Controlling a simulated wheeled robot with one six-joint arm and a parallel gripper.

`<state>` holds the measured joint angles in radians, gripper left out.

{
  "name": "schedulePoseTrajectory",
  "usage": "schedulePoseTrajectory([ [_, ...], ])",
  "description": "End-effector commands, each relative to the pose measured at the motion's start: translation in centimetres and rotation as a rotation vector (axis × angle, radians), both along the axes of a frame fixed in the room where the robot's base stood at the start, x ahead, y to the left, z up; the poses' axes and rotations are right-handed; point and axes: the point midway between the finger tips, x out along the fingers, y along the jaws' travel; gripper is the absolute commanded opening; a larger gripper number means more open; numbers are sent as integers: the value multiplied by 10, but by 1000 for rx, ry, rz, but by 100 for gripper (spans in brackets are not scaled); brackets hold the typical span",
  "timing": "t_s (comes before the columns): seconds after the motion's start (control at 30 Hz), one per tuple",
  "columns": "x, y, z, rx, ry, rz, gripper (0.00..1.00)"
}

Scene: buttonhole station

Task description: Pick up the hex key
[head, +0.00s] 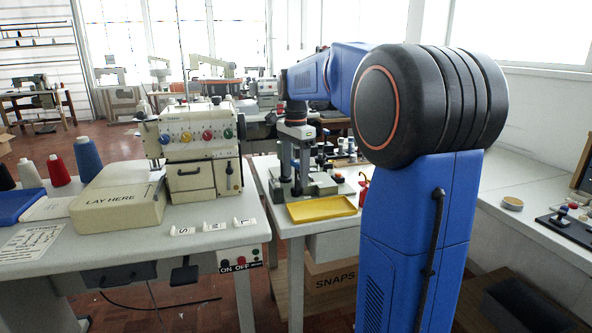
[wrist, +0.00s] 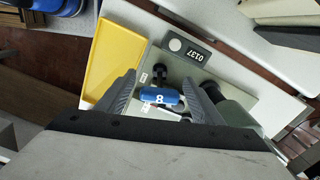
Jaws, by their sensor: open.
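I cannot make out a hex key for certain in either view. In the wrist view, my gripper (wrist: 160,79) is open. A blue cylinder marked 8 (wrist: 160,96) shows between its fingers, with small dark and metal parts around it. The fingers do not visibly close on it. In the head view, my gripper (head: 296,188) points down over a small machine with a grey-green base (head: 325,185) on the middle table. A small red item (head: 363,188) is partly hidden by my arm; I cannot tell what it is.
A yellow tray (head: 322,208) lies at the table's front edge, and shows left of my fingers in the wrist view (wrist: 101,50). A plate marked 0137 (wrist: 194,54) is near the right finger. A cream sewing machine (head: 200,150) stands on the left table.

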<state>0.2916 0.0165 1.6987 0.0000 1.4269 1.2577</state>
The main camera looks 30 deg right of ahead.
Motion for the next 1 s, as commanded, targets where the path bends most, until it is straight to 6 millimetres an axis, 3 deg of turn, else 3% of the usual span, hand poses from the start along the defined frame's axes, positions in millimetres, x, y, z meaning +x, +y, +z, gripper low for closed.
schedulePoseTrajectory([
  [0.27, 0, 0, -2, 0, -1, 0, 59],
  [0.43, 0, 0, -2, 0, 0, 1, 18],
  [0.5, 0, 0, -2, 0, 0, 1, 13],
  [0.77, 0, 0, 1, 0, -1, 1, 12],
  [1.0, 1, 0, 33, -1, -3, 1, 12],
])
